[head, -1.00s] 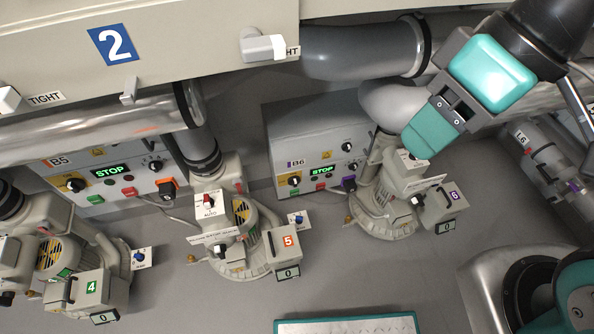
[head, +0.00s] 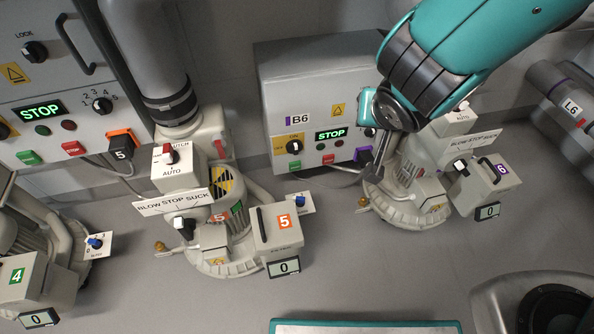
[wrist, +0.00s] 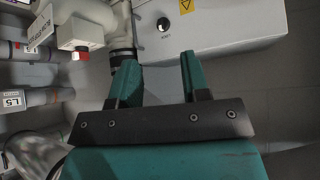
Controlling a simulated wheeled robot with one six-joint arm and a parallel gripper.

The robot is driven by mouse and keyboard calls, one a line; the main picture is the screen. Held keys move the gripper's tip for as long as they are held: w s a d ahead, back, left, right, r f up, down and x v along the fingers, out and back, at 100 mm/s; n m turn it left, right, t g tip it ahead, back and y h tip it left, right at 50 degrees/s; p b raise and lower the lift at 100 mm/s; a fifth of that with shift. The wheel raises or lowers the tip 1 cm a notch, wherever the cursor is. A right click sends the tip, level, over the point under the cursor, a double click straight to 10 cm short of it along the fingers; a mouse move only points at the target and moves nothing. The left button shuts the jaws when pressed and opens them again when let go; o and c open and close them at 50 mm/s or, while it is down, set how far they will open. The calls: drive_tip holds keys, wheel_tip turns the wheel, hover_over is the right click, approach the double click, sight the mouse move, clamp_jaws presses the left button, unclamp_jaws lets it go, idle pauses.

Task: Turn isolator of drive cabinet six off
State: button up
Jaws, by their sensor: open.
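The grey drive cabinet B6 (head: 300,85) stands by the wall in the middle of the head view. Its isolator (head: 294,146) is a black rotary knob on a yellow plate marked ON, at the lower left of the front. The knob's exact setting is too small to tell. My gripper (wrist: 158,75) is open and empty in the wrist view. A grey cabinet face (wrist: 225,25) with a dark round knob (wrist: 163,25) lies beyond the fingers; I cannot tell which cabinet it is. In the head view, my arm is right of cabinet B6 and hides its right edge.
Cabinet B6's display (head: 331,133) reads STOP. Blower six (head: 420,190) stands under my arm, with a purple 6 label. Blower five (head: 215,240) stands left of it, and another cabinet (head: 60,90) is farther left. Open floor lies between the two blowers.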

drive_tip(key=w+a+f+n+t+y+b, duration=0.15)
drive_tip(key=a+f+t+b, duration=0.3)
drive_tip(key=f+b, duration=0.85)
drive_tip(key=n+y+b, duration=0.2)
drive_tip(key=n+y, duration=0.1)
approach(296, 146)
drive_tip(key=shift+t, duration=0.35)
drive_tip(key=b+x, duration=0.1)
drive_tip(key=x, duration=0.1)
drive_tip(key=b+x, duration=0.1)
drive_tip(key=x, duration=0.2)
drive_tip(key=b+x, duration=0.1)
drive_tip(key=x, duration=0.1)
drive_tip(key=shift+w+a+f, duration=0.1)
drive_tip(key=shift+f, duration=0.4)
drive_tip(key=shift+w+a+f, duration=0.1)
drive_tip(key=shift+w+a, duration=0.1)
drive_tip(key=shift+w, duration=0.35)
clamp_jaws()
